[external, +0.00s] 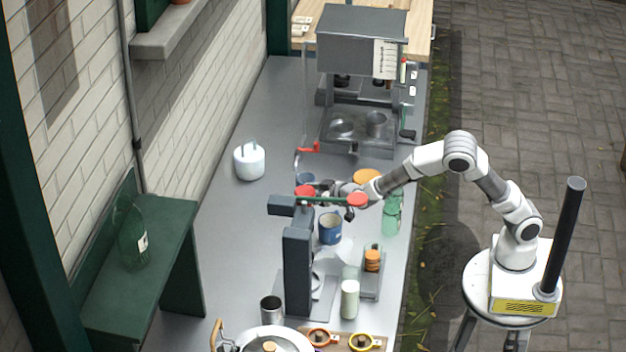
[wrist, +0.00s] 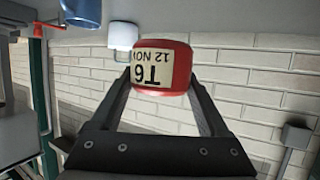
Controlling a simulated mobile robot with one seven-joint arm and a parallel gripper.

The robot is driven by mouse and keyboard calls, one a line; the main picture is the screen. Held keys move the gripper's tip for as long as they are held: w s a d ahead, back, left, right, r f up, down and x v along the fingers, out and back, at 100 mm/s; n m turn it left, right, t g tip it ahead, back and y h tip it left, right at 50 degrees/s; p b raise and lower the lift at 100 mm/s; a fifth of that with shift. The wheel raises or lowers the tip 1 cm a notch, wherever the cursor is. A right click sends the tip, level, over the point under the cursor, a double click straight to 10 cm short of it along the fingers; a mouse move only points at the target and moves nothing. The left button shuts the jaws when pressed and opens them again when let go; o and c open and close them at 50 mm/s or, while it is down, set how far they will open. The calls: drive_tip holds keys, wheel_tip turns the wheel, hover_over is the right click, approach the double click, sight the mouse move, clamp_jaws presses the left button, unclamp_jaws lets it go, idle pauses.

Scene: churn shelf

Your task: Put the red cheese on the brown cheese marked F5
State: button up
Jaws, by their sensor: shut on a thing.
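My gripper (wrist: 160,85) is shut on the red cheese (wrist: 178,72), a short red cylinder. Its pale label reads T6, 12 NOV, and appears upside down in the wrist view. In the external view my gripper (external: 318,188) is above the grey counter, with the red cheese (external: 304,192) at its tip, partly hidden behind a green bar. An orange-brown round stack (external: 372,260) stands on a grey stand near the counter's right edge. No F5 mark is legible, so I cannot tell whether this is the brown cheese.
A dark grey upright post (external: 298,270) with the green bar stands close in front of my gripper. A blue mug (external: 330,229), green bottles (external: 392,215) and a pale cylinder (external: 349,299) are nearby. A white canister (external: 249,161) stands left. The left counter is mostly clear.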

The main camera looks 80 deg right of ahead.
drive_tip(key=s+d+r+m+g+h+p, duration=0.2)
drive_tip(key=d, duration=0.5)
drive_tip(key=s+d+r+m+g+h+p, duration=0.1)
drive_tip(key=s+d+m+h+p, duration=0.15)
drive_tip(key=d, duration=0.45)
drive_tip(key=m+g+h+p, duration=0.1)
drive_tip(key=m+g+h, duration=0.2)
drive_tip(key=m+g, duration=0.2)
hover_over(357, 176)
drive_tip(key=shift+y, duration=0.25)
wheel_tip(357, 176, down, 5)
drive_tip(key=shift+r+b, duration=0.15)
drive_tip(key=shift+b, duration=0.25)
drive_tip(key=shift+f, duration=2)
drive_tip(key=shift+b, duration=0.3)
